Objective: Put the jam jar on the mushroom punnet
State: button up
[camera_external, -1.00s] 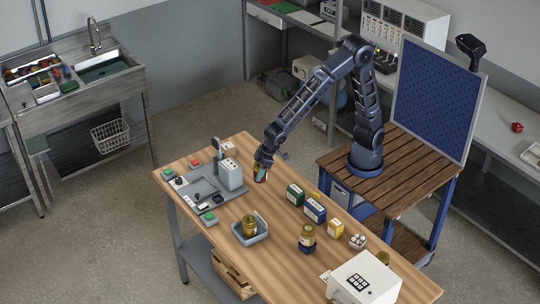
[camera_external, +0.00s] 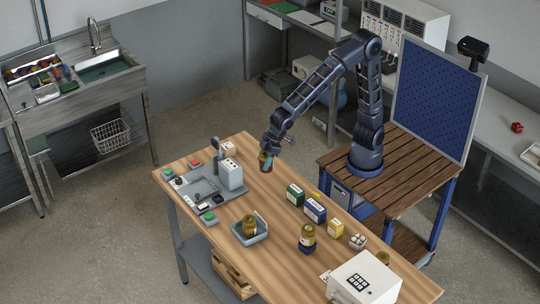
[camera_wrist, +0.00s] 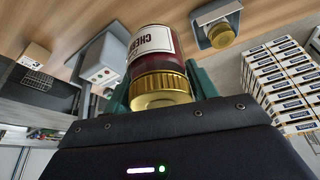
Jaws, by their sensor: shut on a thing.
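The jam jar (camera_external: 266,165) has dark red contents, a gold lid and a white label that reads "CHE…". My gripper (camera_external: 268,156) is shut on it, and the jar hangs over the far left part of the table. In the wrist view the jar (camera_wrist: 155,62) sits between the green fingers (camera_wrist: 158,88), its gold lid toward the camera. The mushroom punnet (camera_external: 357,242), a small tray with white mushrooms, stands on the right part of the table, well away from my gripper. It cannot be made out in the wrist view.
Several boxes (camera_external: 315,210) stand between jar and punnet. A tray (camera_external: 262,237) holds a gold-lidded jar (camera_external: 249,225); another jar (camera_external: 307,235) stands nearby. A white keypad box (camera_external: 375,281) stands right of the punnet.

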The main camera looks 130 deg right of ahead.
jog(key=s+a+r+n+y, duration=0.1)
jog(key=s+a+n, duration=0.15)
jog(key=a, duration=1.05)
jog(key=s+a+r+n+y, duration=0.15)
jog(key=a+n, duration=0.25)
jog(key=a, duration=0.9)
jog(key=n+g+y, duration=0.1)
jog(key=n+y, duration=0.1)
jog(key=n, duration=0.4)
send_over(360, 241)
notch_tip(360, 241, down, 18)
jog(key=o, duration=1.2)
jog(key=shift+f, duration=0.1)
jog(key=shift+o, duration=0.2)
